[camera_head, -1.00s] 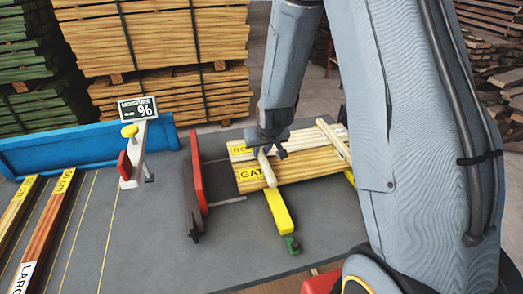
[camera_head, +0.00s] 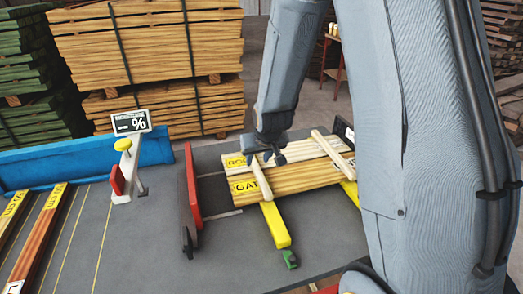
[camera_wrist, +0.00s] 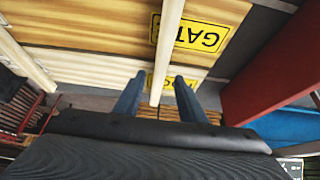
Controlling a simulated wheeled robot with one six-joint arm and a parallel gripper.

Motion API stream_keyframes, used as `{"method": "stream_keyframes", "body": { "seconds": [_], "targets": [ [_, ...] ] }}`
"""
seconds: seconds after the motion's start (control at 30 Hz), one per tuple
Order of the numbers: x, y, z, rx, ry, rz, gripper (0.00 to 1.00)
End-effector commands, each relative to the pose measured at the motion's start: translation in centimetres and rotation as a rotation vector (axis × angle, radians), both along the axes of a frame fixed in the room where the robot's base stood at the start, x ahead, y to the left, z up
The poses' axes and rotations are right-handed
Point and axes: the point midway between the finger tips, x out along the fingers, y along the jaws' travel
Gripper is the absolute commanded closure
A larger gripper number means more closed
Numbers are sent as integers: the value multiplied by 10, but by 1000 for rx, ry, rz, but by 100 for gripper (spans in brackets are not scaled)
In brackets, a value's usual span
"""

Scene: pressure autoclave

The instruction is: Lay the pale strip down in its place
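A pale strip (camera_head: 261,180) lies across two wooden boards near their labelled end. The nearer board (camera_head: 290,179) has a yellow "GAT" label; the farther pale board (camera_head: 295,152) has a partly covered label. In the wrist view the strip (camera_wrist: 168,45) runs between the two fingers of my gripper (camera_wrist: 157,98), with a gap on each side. My gripper (camera_head: 268,157) is open around the strip's far end in the head view. A second pale strip (camera_head: 331,152) lies across the boards farther right and also shows in the wrist view (camera_wrist: 25,55).
The boards rest on yellow bars (camera_head: 274,226). A red upright plate (camera_head: 193,185) stands close to their left end. A blue rail (camera_head: 70,168) runs along the back.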

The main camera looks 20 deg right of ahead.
Motion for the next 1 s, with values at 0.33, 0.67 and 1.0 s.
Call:
{"method": "stream_keyframes", "body": {
  "seconds": [0.33,0.67,1.0],
  "targets": [
    [-24,0,42,0,-2,0,63],
    [-40,0,68,-1,0,0,63],
    [-161,1,54,0,289,1,63]
  ]
}}
